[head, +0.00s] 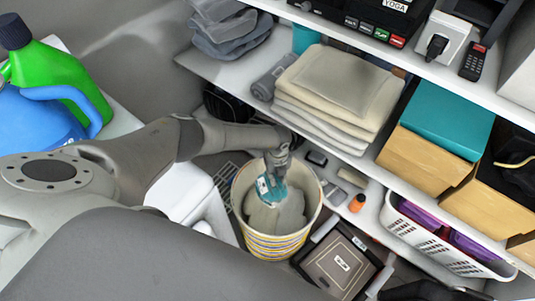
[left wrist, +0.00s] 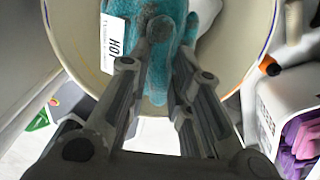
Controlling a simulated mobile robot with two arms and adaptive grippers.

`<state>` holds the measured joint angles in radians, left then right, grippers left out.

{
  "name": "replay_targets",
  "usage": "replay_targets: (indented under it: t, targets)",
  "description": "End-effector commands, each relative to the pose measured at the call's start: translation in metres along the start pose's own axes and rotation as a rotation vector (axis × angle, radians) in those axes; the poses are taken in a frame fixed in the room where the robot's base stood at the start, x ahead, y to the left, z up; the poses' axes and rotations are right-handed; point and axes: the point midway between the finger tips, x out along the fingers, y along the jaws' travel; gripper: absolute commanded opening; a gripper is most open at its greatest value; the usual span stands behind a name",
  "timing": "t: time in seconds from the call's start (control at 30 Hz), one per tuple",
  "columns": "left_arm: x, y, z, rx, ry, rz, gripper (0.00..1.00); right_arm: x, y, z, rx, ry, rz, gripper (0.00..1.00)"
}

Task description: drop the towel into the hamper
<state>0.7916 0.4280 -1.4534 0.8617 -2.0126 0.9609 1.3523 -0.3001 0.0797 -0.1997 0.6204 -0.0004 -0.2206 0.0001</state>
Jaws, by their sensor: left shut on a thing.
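My left gripper (head: 272,178) points down into the mouth of the hamper (head: 272,246), a round cream basket with yellow and blue stripes. The gripper is shut on a teal towel (head: 264,190), whose visible part is within the hamper's rim. Grey-beige cloth (head: 288,215) lies in the hamper beneath and beside it. In the left wrist view the fingers (left wrist: 172,32) hold the teal towel (left wrist: 155,75), which has a white printed tag; the hamper's pale inner wall (left wrist: 75,35) surrounds it. The towel's gripped part is partly hidden by the fingers.
Shelving close on the right holds folded cream towels (head: 340,85), teal-topped boxes (head: 447,112) and a white basket (head: 425,238) of purple things. A dark box (head: 340,262) stands right of the hamper. Green and blue jugs (head: 62,80) are at the left.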

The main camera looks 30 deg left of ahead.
Motion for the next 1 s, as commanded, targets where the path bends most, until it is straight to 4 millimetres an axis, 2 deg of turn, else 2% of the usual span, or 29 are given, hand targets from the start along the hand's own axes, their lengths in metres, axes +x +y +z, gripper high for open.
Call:
replay_targets:
  t: [0.07, 0.1, 0.3, 0.73, 0.87, 1.0]
  targets:
    - [-0.001, 0.0, 0.0, 0.0, -0.001, -0.001, 0.0, -0.001, 0.0, 0.0, 0.0, 0.0, 0.0, 0.56]
    - [-0.001, 0.0, 0.001, 0.0, -0.001, -0.001, 0.21, -0.001, 0.0, 0.0, 0.0, 0.0, 0.0, 0.56]
    - [-0.001, 0.0, 0.0, 0.0, 0.0, 0.0, 0.45, -0.001, 0.0, 0.0, 0.0, 0.0, 0.0, 0.56]
    - [-0.005, 0.0, 0.001, 0.0, 0.0, -0.001, 0.45, -0.001, 0.001, 0.0, -0.001, 0.0, 0.0, 0.56]
    - [-0.017, 0.0, 0.001, 0.001, 0.001, -0.001, 0.45, -0.001, 0.0, 0.0, 0.0, 0.0, 0.0, 0.56]
    - [-0.038, -0.001, 0.002, 0.001, -0.001, -0.003, 0.45, -0.001, 0.0, 0.0, 0.0, 0.0, 0.0, 0.56]
